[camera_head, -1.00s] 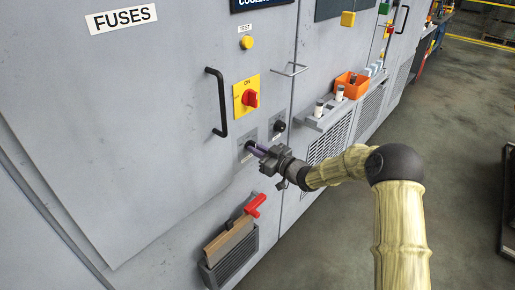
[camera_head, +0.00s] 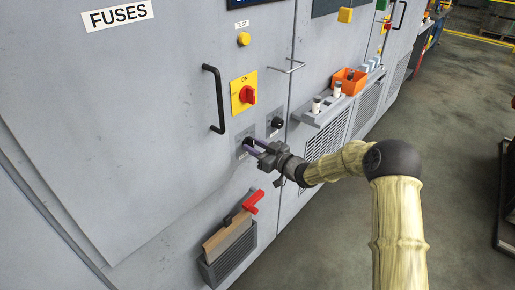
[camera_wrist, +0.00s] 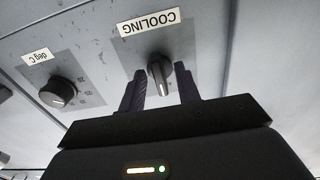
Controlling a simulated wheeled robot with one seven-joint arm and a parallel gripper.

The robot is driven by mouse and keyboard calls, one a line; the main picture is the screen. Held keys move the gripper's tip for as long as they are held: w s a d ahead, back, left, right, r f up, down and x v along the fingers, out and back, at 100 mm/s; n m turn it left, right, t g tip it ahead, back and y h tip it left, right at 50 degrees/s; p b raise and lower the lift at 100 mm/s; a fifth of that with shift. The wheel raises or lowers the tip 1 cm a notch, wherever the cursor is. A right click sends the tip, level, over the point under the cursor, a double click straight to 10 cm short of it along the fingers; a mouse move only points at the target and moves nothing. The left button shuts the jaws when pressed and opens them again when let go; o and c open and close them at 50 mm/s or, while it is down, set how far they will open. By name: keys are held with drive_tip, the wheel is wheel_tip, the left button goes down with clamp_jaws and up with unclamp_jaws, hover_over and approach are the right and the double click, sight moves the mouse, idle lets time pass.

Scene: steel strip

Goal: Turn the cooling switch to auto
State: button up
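The cooling switch (camera_wrist: 160,75) is a dark knob with a narrow grip on a grey plate, under a white COOLING label (camera_wrist: 149,22) that reads upside down in the wrist view. A pale line on the knob points down in that view, tilted slightly right. Its position marks cannot be read. My gripper (camera_wrist: 160,88) is open, one finger on each side of the knob, with a gap showing on both sides. In the head view, the gripper (camera_head: 256,150) is in front of the switch (camera_head: 248,142) on the grey cabinet.
A deg C knob (camera_wrist: 58,92) is close beside the switch. A red-on-yellow main switch (camera_head: 244,94) and black door handle (camera_head: 214,98) are above. A holder (camera_head: 228,252) with a red-handled item is below. A shelf with an orange bin (camera_head: 349,81) juts out right.

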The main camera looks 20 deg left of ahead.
drive_tip(key=shift+d, duration=0.1)
drive_tip(key=b+v, duration=0.2)
drive_tip(key=v, duration=1.5)
drive_tip(key=shift+s+d, duration=0.1)
drive_tip(key=s+d+r+m+t+h+p, duration=0.1)
drive_tip(key=s+d+r+m+h+p, duration=0.2)
drive_tip(key=d+h, duration=0.45)
drive_tip(key=s+d+m+t+h+p, duration=0.1)
drive_tip(key=d+m+h+p, duration=0.2)
drive_tip(key=d+m+h, duration=0.45)
drive_tip(key=s+d+r+m+g+p, duration=0.1)
drive_tip(key=s+d+r+g+p, duration=0.1)
drive_tip(key=s, duration=0.7)
drive_tip(key=s+d+r+m+g+h+p, duration=0.1)
drive_tip(key=s+d+g, duration=0.3)
drive_tip(key=s, duration=0.5)
drive_tip(key=shift+s+d+r+m+h+p, duration=0.35)
drive_tip(key=shift+d+r+m, duration=0.15)
drive_tip(key=shift+d, duration=0.7)
